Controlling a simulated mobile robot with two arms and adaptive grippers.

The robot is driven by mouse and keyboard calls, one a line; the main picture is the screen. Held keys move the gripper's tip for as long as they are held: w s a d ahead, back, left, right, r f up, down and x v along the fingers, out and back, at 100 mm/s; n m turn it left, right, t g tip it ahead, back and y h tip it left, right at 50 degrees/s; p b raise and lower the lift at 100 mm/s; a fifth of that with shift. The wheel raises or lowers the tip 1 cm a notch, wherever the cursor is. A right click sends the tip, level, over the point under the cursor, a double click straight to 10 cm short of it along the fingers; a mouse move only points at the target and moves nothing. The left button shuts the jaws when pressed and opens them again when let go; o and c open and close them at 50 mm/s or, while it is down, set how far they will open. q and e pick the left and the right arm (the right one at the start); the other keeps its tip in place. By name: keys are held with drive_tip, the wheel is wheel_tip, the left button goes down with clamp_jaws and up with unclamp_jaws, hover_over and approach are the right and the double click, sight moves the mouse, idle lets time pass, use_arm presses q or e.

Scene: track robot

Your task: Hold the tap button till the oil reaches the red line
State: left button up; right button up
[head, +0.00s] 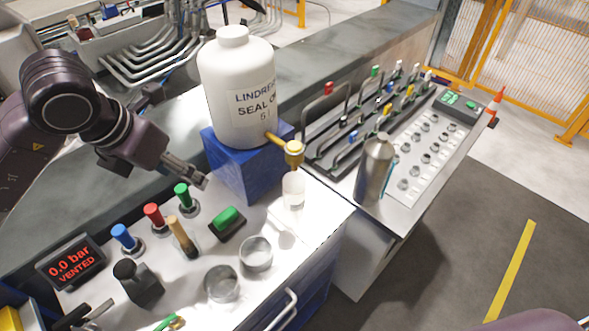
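A white oil bottle (238,95) labelled "SEAL O…" stands on a blue block (222,160). A brass tap (293,149) sticks out from its base on the right. A small clear vessel (293,190) stands below the tap; its oil level and a red line cannot be made out. A green button (228,219) on a dark base lies on the white worktop in front of the block. My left gripper (203,182) is above the worktop, left of the block and up-left of the button, apart from both. Its fingers look closed together and empty. My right gripper is out of view.
Blue, red and green knobs (182,194) and a tan-handled tool (182,236) stand near the button. A display (72,262) reads "0.0 bar VENTED". Two metal cups (256,253) sit in front. A metal flask (374,170) and a rack (350,115) are right.

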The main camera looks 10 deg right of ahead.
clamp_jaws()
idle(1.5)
